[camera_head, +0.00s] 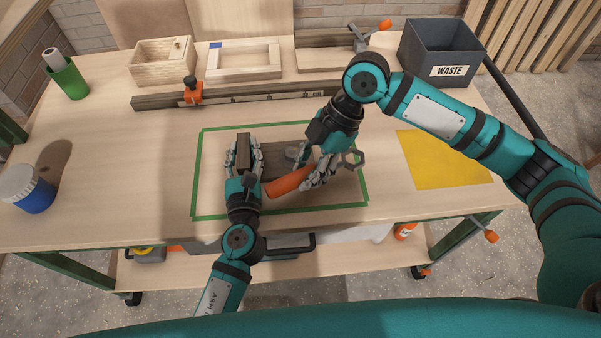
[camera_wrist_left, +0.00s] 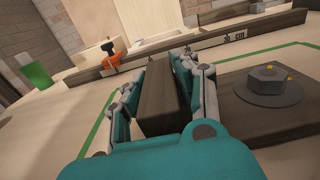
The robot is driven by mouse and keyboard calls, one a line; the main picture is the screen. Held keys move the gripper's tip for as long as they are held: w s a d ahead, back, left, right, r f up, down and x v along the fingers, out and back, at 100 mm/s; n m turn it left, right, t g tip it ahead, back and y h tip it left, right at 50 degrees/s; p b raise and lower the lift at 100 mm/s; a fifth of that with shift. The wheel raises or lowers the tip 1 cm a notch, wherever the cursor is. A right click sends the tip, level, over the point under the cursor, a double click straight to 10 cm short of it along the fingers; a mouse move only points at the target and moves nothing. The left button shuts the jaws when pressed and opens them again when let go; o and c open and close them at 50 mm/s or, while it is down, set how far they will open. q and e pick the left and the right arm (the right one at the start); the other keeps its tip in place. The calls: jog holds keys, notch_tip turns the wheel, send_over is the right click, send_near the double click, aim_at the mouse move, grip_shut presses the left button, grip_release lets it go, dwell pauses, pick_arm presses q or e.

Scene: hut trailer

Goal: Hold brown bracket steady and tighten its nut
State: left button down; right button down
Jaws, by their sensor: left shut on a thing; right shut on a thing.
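The brown bracket (camera_head: 272,156) lies inside the green-taped rectangle on the bench. Its upright plate stands between the fingers of my left gripper (camera_head: 243,152), which is shut on it. The left wrist view shows this plate (camera_wrist_left: 163,100) between the pads. To its right are the bracket's flat base (camera_wrist_left: 240,112) and the grey hex nut (camera_wrist_left: 268,84) on a round washer. My right gripper (camera_head: 320,166) is shut on a wrench with an orange handle (camera_head: 288,181). The wrench's grey head (camera_head: 353,158) points right, away from the nut. The fingers hide part of the handle.
A yellow mat (camera_head: 445,158) lies to the right and a waste bin (camera_head: 440,52) stands at the back right. A ruler rail (camera_head: 270,94) with an orange clamp (camera_head: 192,93) runs behind the taped area. A blue jar (camera_head: 28,190) and green cup (camera_head: 68,78) stand left.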

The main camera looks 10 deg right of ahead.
jog(key=m+t, duration=0.1)
jog(key=m, duration=0.1)
jog(key=m+t, duration=0.1)
jog(key=m, duration=0.1)
jog(key=d+m+t, duration=0.1)
jog(key=m, duration=0.1)
jog(key=shift+w+m, duration=0.3)
jog(key=shift+w, duration=0.1)
jog(key=m+t, duration=0.1)
jog(key=m, duration=0.2)
jog(key=m+t, duration=0.1)
jog(key=m, duration=0.1)
jog(key=shift+w+d+r+t+h, duration=0.1)
jog(key=shift+w+d+t+h, duration=0.2)
jog(key=shift+w+d, duration=0.1)
jog(key=w+d+m+g+h, duration=0.1)
jog(key=d+m+h, duration=0.1)
jog(key=m, duration=0.8)
jog(key=w+d+r+m+g+h, duration=0.1)
jog(key=m+h, duration=0.3)
jog(key=m, duration=0.7)
jog(key=w+d+m+g+h, duration=0.2)
jog(key=d+m+h, duration=0.1)
jog(key=m, duration=0.8)
jog(key=shift+w+d+r+g+h, duration=0.2)
jog(key=shift+w+r+g+h, duration=0.1)
jog(key=shift+w+r+g, duration=0.1)
